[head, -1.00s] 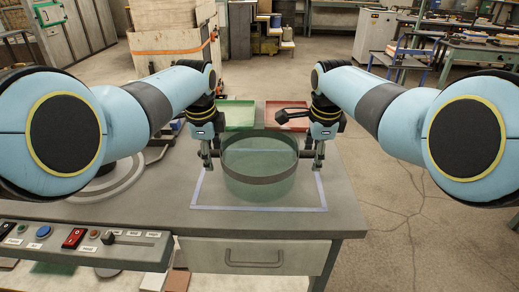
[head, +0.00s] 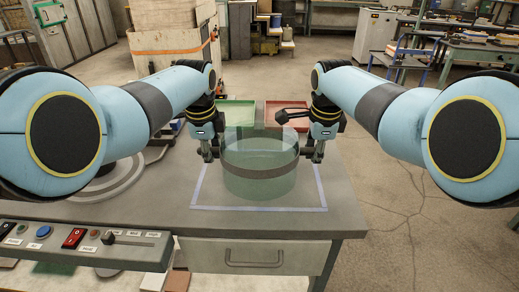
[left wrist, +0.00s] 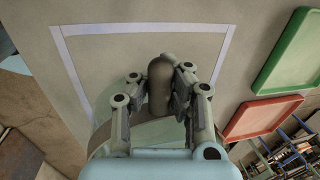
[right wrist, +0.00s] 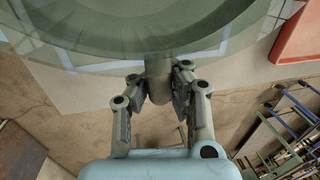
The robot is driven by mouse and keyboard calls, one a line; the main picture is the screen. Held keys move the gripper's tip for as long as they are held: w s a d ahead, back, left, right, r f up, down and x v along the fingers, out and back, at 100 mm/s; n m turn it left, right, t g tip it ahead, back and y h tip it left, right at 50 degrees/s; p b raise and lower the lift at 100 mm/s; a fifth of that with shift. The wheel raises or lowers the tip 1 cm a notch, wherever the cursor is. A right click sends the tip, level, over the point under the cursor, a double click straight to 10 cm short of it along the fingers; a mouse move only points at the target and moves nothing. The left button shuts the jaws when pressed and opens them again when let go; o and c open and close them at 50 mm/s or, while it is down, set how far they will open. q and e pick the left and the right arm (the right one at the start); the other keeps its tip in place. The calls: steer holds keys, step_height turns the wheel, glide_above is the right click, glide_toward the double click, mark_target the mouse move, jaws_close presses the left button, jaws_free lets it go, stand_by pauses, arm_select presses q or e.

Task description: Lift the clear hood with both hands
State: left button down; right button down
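The clear hood (head: 260,171) is a greenish see-through cylinder with a dark band around it, in the middle of the head view. Its band sits above the bench inside a pale taped outline; I cannot tell its lower edge clearly. My left gripper (head: 211,157) is at the hood's left side, its fingers around a rounded knob (left wrist: 159,84) in the left wrist view. My right gripper (head: 316,156) is at the right side, its fingers around a matching knob (right wrist: 158,86) in the right wrist view. The finger contact faces are partly hidden.
The bench (head: 343,214) has a pale taped outline (head: 258,208) under the hood. A green tray (head: 236,111) and a red tray (head: 290,117) lie behind it. A switch panel (head: 80,243) runs along the front left. The bench's right edge is close to the outline.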

arm_select(q)
steer(key=shift+w+r, duration=0.1)
steer(key=shift+r, duration=0.1)
arm_select(e)
steer(key=shift+r, duration=0.15)
